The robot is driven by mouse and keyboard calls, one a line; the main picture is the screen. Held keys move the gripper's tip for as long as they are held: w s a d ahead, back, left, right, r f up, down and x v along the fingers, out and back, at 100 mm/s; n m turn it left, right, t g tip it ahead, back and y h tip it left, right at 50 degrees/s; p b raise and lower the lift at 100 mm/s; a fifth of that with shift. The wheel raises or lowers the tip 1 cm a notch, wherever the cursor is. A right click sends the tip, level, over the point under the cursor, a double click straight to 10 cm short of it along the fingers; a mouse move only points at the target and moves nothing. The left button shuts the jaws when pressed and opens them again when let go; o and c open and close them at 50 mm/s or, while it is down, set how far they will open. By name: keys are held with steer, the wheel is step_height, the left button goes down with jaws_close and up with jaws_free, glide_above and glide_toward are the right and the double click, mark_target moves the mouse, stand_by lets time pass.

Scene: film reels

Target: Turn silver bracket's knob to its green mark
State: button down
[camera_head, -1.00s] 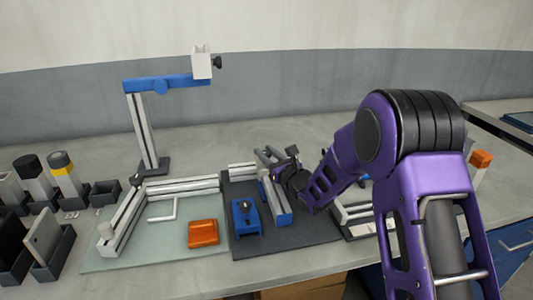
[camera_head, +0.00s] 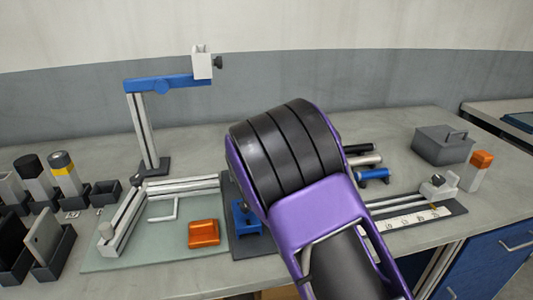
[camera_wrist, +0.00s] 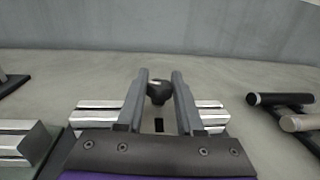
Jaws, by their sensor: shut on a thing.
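A black knob (camera_wrist: 158,92) shows in the wrist view between the two grey fingers of my gripper (camera_wrist: 160,76). The fingers are shut on it. Silver bars (camera_wrist: 97,104) lie behind the fingers, on both sides; they look like part of the silver bracket, but its full shape is hidden. I see no green mark, and the knob's pointer direction cannot be told. In the head view my purple arm covers the gripper, the knob and most of the dark mat (camera_head: 245,247).
A blue block (camera_head: 245,218) stands on the mat's left part. An orange box (camera_head: 203,233) and silver rails (camera_head: 180,186) are to its left. A tall stand with a blue arm (camera_head: 165,84) rises behind.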

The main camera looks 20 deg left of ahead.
stand_by(0.3)
steer(key=c, duration=0.5)
jaws_free()
steer(key=p+v, duration=0.1)
steer(key=v, duration=1.6)
steer(key=shift+s+d, duration=0.1)
steer(key=shift+s, duration=0.1)
steer(key=shift+c, duration=0.2)
